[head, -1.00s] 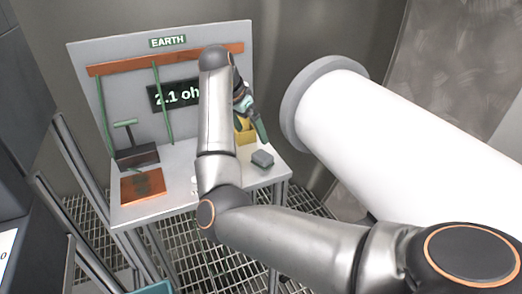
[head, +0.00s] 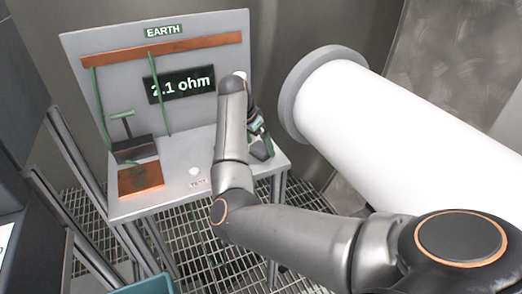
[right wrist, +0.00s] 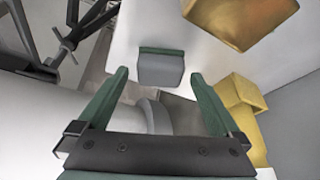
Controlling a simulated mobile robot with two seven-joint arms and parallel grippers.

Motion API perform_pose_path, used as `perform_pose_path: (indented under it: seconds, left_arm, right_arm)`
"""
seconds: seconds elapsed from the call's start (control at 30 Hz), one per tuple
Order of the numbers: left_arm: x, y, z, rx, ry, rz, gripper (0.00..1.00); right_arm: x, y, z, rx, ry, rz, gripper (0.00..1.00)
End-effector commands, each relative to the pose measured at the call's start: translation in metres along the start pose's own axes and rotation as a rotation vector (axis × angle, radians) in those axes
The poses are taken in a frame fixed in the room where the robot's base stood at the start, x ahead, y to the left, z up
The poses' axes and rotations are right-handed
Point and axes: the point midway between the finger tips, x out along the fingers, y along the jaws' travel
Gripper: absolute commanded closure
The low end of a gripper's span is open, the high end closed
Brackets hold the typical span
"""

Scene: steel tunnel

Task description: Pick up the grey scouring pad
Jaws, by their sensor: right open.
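The grey scouring pad (right wrist: 161,72) is a small grey block with a green strip along one edge. In the right wrist view it lies on the white bench top, framed between my fingertips. My right gripper (right wrist: 160,75) is open with its green fingers spread and nothing held; I cannot tell how far the pad is from them. In the head view my right gripper (head: 261,146) is low over the right end of the bench (head: 180,180), and it largely hides the pad there. My left gripper is not in view.
A large white cylinder (head: 390,130) with a grey flange is close on the right. An upright panel with a "2.1 ohm" display (head: 180,85) backs the bench. A copper plate (head: 140,178) lies at left.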

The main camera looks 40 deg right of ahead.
Motion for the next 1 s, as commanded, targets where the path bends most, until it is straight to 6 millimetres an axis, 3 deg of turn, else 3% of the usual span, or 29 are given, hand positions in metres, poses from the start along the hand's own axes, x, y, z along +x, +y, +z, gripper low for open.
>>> perform_pose_path:
  seconds: [0.1, 0.37, 1.0]
  left_arm:
    - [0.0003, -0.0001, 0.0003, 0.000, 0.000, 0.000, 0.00]
    - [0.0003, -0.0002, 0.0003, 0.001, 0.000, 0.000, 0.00]
    - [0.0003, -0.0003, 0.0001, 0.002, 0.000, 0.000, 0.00]
  right_arm:
    - [0.0117, 0.0007, -0.0005, 0.001, 0.000, 0.001, 0.00]
    - [0.0136, 0.0003, -0.0005, 0.001, 0.001, 0.000, 0.00]
    - [0.0129, 0.0001, -0.0004, 0.000, 0.001, -0.001, 0.72]
